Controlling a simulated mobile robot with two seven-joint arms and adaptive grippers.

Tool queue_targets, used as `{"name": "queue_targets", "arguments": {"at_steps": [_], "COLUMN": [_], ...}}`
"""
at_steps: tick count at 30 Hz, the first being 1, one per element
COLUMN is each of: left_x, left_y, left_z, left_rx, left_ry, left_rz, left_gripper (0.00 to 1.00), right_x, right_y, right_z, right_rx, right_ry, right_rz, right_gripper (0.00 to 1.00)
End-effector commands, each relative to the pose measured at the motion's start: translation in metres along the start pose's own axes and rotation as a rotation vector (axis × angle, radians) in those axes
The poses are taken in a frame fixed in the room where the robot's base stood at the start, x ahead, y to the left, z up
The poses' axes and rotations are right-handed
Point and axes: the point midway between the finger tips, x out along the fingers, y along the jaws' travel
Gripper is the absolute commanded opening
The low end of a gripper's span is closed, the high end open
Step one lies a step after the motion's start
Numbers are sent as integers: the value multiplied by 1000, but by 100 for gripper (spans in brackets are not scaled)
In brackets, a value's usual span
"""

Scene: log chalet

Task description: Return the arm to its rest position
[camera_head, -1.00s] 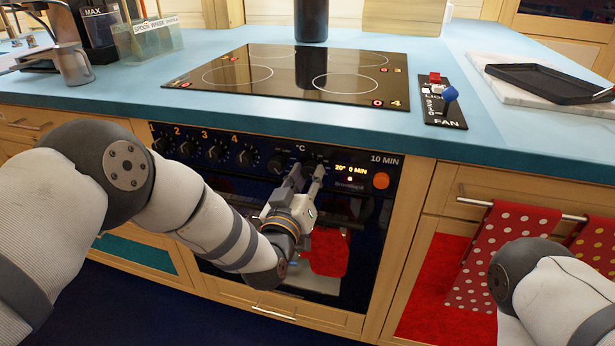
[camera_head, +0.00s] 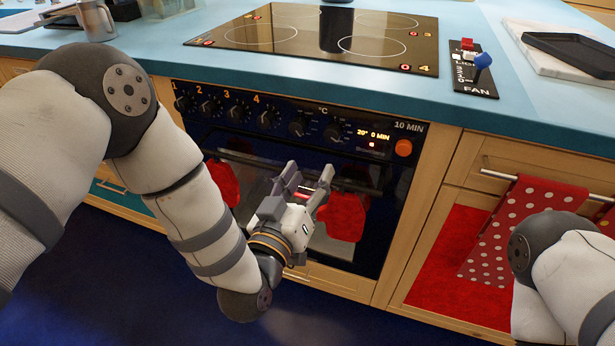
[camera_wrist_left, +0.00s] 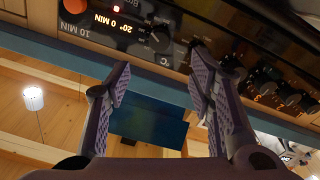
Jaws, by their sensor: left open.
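My left gripper (camera_head: 306,190) is in front of the oven door (camera_head: 268,175), below the control knobs, with its fingers apart and nothing between them. In the left wrist view the two fingers (camera_wrist_left: 160,95) also stand apart and empty, with the oven control panel (camera_wrist_left: 150,30) beyond them. My left arm comes in from the left and bends down at its elbow (camera_head: 128,90). My right arm (camera_head: 555,270) shows at the lower right; its gripper is out of the frame.
The blue counter (camera_head: 330,75) with the black hob (camera_head: 330,35) is above the oven. A fan switch panel (camera_head: 474,75) and a black tray (camera_head: 570,52) lie on the right. Red mitts (camera_head: 345,216) hang at the oven door. A dotted towel (camera_head: 510,225) hangs on the right. The blue floor is clear.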

Motion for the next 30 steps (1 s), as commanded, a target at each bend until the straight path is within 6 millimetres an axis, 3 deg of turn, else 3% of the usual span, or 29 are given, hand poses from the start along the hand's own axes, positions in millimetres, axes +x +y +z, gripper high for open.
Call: {"name": "queue_targets", "arguments": {"at_steps": [14,17,18,20,23,24,26,27,30], "left_x": [-5,-14,-25,-54,-130,-166,-222,-260,-356], "left_y": [0,-6,-14,-30,-61,-72,-85,-91,-100], "left_z": [0,11,25,54,104,119,134,141,142], "left_rx": [-1,7,15,30,50,53,55,52,37], "left_ry": [0,-61,-133,-288,-609,-734,-915,-1033,-1304], "left_rz": [0,-17,-37,-81,-177,-217,-276,-316,-413], "left_gripper": [49,49,49,49,49,49,49,49,49], "right_x": [0,-4,-9,-18,-36,-43,-53,-59,-75], "right_y": [0,0,0,0,-1,-1,-1,-1,-2], "right_z": [0,-1,-2,-4,-10,-12,-15,-17,-23], "right_rx": [0,0,1,1,2,2,3,3,4], "right_ry": [0,8,18,37,78,93,117,133,172], "right_rz": [0,-1,-1,-2,-4,-5,-6,-7,-8], "right_gripper": [0,0,0,0,0,0,0,0,0]}}
